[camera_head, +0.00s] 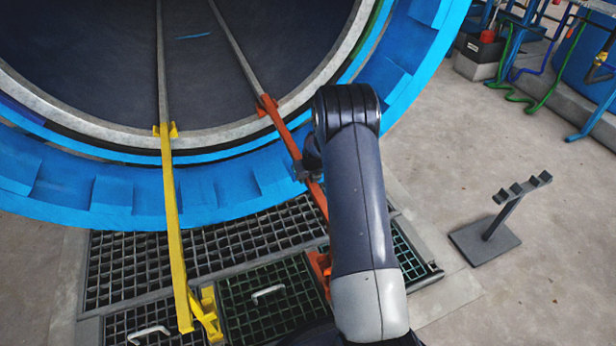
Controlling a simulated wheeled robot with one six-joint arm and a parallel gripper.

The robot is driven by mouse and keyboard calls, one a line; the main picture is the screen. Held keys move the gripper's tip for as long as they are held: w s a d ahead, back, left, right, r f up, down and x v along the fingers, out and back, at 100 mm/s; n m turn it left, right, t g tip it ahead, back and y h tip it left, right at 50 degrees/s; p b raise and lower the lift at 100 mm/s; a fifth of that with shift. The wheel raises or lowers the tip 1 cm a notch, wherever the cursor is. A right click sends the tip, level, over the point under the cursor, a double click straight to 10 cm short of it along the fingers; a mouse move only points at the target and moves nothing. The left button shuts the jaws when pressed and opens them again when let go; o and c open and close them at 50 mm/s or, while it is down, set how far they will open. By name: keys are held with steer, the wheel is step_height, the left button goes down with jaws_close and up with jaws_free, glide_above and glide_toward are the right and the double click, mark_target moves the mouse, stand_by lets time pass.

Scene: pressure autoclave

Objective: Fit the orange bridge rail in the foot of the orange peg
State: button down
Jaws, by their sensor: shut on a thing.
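The orange bridge rail (287,137) slants from the autoclave's mouth down toward the floor grating. Its upper end is at an orange bracket (266,104) on the rim, by the end of the right inner track. My gripper (308,172) is shut on the rail partway along it, and my forearm hides much of the gripper. An orange fixture (320,266), probably the orange peg and its foot, shows at the left edge of my arm. My arm covers most of it and the rail's lower end, so I cannot tell whether they touch.
A yellow rail (173,220) runs from a yellow bracket (165,130) on the rim to a yellow fixture (208,314) on the grating (125,265). The blue autoclave ring (110,200) fills the upper left. A grey stand (487,238) is at right, with clear floor around it.

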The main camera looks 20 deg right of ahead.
steer(key=shift+s, duration=0.1)
steer(key=shift+r+p, duration=1.1)
steer(key=shift+r, duration=0.3)
steer(key=shift+f, duration=0.15)
steer(key=shift+p, duration=0.75)
stand_by(1.8)
steer(key=shift+f+b, duration=0.7)
steer(key=shift+f, duration=0.6)
stand_by(0.7)
steer(key=shift+r, duration=0.1)
steer(key=shift+r+p, duration=1.05)
steer(key=shift+r, duration=0.35)
steer(key=shift+f, duration=0.2)
